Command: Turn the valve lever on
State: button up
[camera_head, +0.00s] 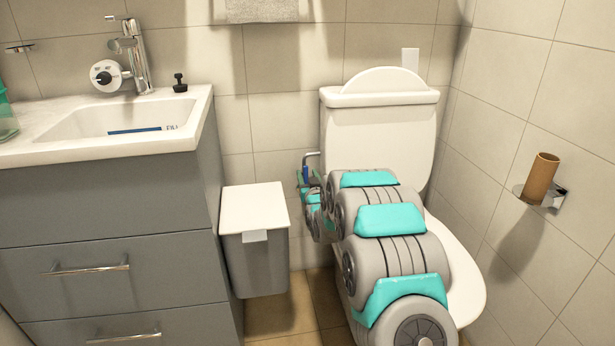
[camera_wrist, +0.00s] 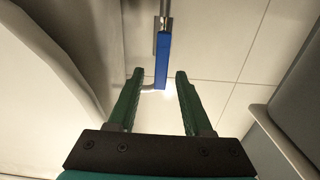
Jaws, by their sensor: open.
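The valve lever (camera_wrist: 161,62) is a narrow blue handle. In the wrist view it hangs in line with the gap between my fingers, its lower end near the level of the fingertips. In the head view the blue lever (camera_head: 306,174) shows small against the wall, left of the toilet. My gripper (camera_wrist: 158,74) is open, with a green finger on each side of the lever and clear gaps between. I cannot tell how deep the lever is between the fingers. In the head view my gripper is mostly hidden behind my arm.
The toilet (camera_head: 385,115) stands right of the valve, and its pale side also fills the left of the wrist view (camera_wrist: 40,85). A grey bin (camera_head: 255,255) with a white lid stands to the left, beside the sink cabinet (camera_head: 110,240). A paper roll tube (camera_head: 540,178) is on the right wall.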

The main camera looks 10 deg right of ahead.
jog(key=shift+s, duration=0.1)
jog(key=s, duration=0.7)
jog(key=shift+s, duration=0.3)
